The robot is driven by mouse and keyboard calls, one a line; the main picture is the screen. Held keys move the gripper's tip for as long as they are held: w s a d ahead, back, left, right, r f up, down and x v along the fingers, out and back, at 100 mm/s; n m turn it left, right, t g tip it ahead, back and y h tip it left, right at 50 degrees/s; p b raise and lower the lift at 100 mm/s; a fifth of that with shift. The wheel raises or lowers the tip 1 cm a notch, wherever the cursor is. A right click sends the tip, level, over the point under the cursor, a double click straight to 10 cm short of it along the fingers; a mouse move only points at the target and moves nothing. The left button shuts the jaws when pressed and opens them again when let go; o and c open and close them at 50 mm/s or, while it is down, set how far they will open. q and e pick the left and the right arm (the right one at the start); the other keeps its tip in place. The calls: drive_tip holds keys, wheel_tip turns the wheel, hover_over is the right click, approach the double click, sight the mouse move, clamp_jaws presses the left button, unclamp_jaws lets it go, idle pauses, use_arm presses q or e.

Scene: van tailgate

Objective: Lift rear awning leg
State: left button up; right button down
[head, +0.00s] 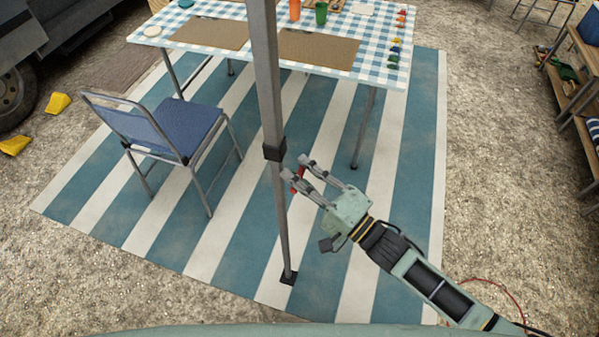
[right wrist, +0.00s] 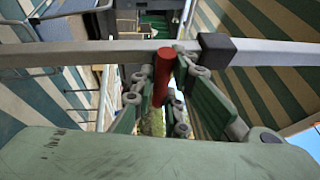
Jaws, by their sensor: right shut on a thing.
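The awning leg (head: 267,90) is a grey metal pole that stands upright on the striped mat, with a black collar (head: 274,150) partway down and a dark foot (head: 288,278) at its base. In the right wrist view the leg (right wrist: 100,53) runs across the picture, and its collar (right wrist: 217,50) is right of the fingers. My right gripper (head: 294,172) is beside the leg, just below the collar. It is shut on a red handle (right wrist: 163,75) that sticks out by the leg; the fingers hide part of the handle. My left gripper is not in view.
A table (head: 390,75) with a checked cloth stands behind the leg. A blue folding chair (head: 185,130) is to the left. A blue and white striped mat (head: 235,235) covers the gravel. Yellow wheel chocks (head: 58,103) lie at the far left, and wooden shelves (head: 575,105) stand at the right.

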drive_tip(key=shift+a+r, duration=0.1)
drive_tip(key=shift+r, duration=0.45)
drive_tip(key=c, duration=1.8)
unclamp_jaws()
drive_tip(key=shift+o, duration=0.2)
drive_tip(key=shift+f, duration=0.15)
drive_tip(key=shift+s+d+f, duration=0.15)
drive_tip(key=shift+s+d, duration=0.05)
drive_tip(key=v, duration=1.1)
drive_tip(key=shift+d, duration=0.25)
drive_tip(key=shift+f, duration=0.1)
